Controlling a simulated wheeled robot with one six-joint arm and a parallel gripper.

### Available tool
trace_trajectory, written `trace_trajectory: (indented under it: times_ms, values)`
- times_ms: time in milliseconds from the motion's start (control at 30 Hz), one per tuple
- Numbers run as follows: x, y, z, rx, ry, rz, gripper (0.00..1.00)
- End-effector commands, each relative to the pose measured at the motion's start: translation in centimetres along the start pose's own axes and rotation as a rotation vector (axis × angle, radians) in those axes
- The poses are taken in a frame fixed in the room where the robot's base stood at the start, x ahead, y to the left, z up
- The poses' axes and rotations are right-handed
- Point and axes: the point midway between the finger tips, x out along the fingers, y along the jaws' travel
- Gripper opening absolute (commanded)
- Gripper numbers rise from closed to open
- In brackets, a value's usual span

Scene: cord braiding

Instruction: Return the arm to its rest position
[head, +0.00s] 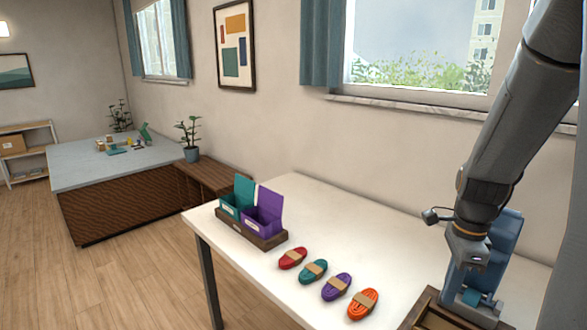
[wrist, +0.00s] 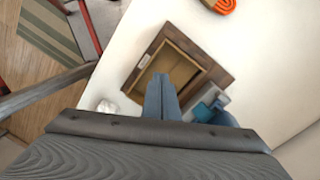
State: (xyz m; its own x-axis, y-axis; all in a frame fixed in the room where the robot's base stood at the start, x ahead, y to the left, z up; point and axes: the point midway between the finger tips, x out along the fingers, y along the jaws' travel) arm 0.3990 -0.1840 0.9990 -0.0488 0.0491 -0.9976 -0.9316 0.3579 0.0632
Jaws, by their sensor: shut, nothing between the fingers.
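My gripper (wrist: 161,82) shows in the wrist view as two blue-grey fingers close together, shut and empty. They point down over a wooden tray (wrist: 222,78) on the white table. In the head view my arm comes down at the right, above this wooden tray (head: 412,322), which is cut off by the lower edge. Blue parts overlap there, so the fingertips are hard to separate from what is behind them. I cannot tell the height above the tray.
Red (head: 292,258), teal (head: 313,271), purple (head: 336,287) and orange (head: 363,304) cord bundles lie in a row on the white table (head: 345,215). A wooden holder (head: 240,236) has teal (head: 243,190) and purple (head: 269,205) boxes with raised lids. The table's back middle is clear.

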Motion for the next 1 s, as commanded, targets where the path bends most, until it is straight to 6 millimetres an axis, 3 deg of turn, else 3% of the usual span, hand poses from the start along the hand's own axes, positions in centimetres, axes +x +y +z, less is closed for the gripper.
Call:
trace_trajectory:
  times_ms: [100, 300, 533, 700, 1000]
  values:
    - [0.2, 1.3, 4.1, -0.377, 0.018, -0.032, 0.0]
    - [0.6, 4.1, 9.8, -1.007, 0.06, -0.081, 0.0]
    - [1.2, 7.6, 14.5, -1.635, 0.123, -0.122, 0.0]
    - [1.4, 9.0, 16.0, -1.881, 0.155, -0.136, 0.0]
    - [1.4, 9.3, 16.2, -1.938, 0.162, -0.138, 0.0]
